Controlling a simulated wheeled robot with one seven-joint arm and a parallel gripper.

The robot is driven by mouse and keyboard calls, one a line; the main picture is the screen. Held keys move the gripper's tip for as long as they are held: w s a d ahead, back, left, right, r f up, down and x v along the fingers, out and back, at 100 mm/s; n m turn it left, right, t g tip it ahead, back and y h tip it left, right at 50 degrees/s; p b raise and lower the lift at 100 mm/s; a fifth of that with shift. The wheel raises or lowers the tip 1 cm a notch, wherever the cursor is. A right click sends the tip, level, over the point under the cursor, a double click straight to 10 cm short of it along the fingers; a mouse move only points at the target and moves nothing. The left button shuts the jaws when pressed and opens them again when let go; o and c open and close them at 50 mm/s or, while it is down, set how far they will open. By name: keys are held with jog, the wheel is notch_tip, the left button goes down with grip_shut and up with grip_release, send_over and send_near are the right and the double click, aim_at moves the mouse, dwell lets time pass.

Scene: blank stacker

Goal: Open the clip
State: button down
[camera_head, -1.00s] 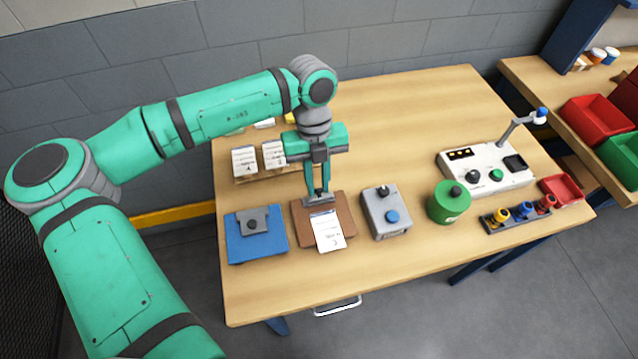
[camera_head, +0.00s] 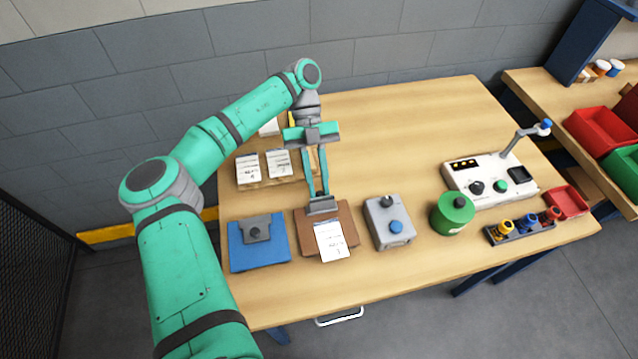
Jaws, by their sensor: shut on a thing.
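A brown clipboard (camera_head: 348,221) lies near the front edge of the table with a white card (camera_head: 331,242) on it. Its grey metal clip (camera_head: 323,208) is at the board's back edge, and the card's upper end lies just in front of it. My gripper (camera_head: 319,194) points down from behind and is shut on the clip's upper part. The fingertips partly hide the clip, so its exact opening is hard to tell.
A blue clipboard (camera_head: 275,252) with a grey clip lies to the left. A grey box with knobs (camera_head: 385,226) stands close on the right, then a green canister (camera_head: 447,215). Cards on a wooden rack (camera_head: 262,183) stand behind. The table's back middle is clear.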

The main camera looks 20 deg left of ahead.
dwell(0.4)
jog(key=c, duration=1.6)
grip_release()
jog(key=shift+c, duration=0.2)
jog(key=v, duration=1.1)
jog(key=shift+w+d+f, duration=0.1)
jog(key=shift+f, duration=0.05)
